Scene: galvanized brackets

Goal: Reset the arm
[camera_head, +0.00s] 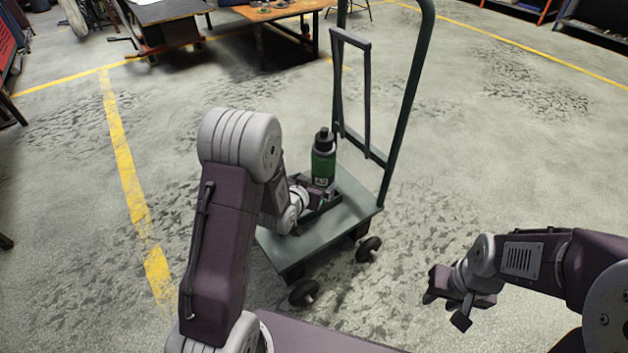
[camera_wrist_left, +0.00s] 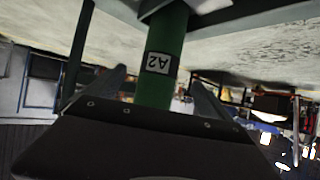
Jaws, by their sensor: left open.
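My left gripper (camera_head: 322,199) is open, low over the cart's platform, close to a green bottle (camera_head: 323,165) with a dark cap and an A2 label. The bottle stands upright on the cart. In the left wrist view, which is upside down, the bottle (camera_wrist_left: 166,50) shows between the two spread fingers of my left gripper (camera_wrist_left: 157,85); I cannot tell whether the fingertips reach past its sides. My right gripper (camera_head: 446,305) is open and empty above the floor at the lower right, away from the cart.
The green platform cart (camera_head: 285,250) has a tall handle (camera_head: 405,110) rising behind the bottle and black wheels at its near edge. Worktables (camera_head: 160,12) stand at the back. Bare concrete floor with yellow lines lies around the cart.

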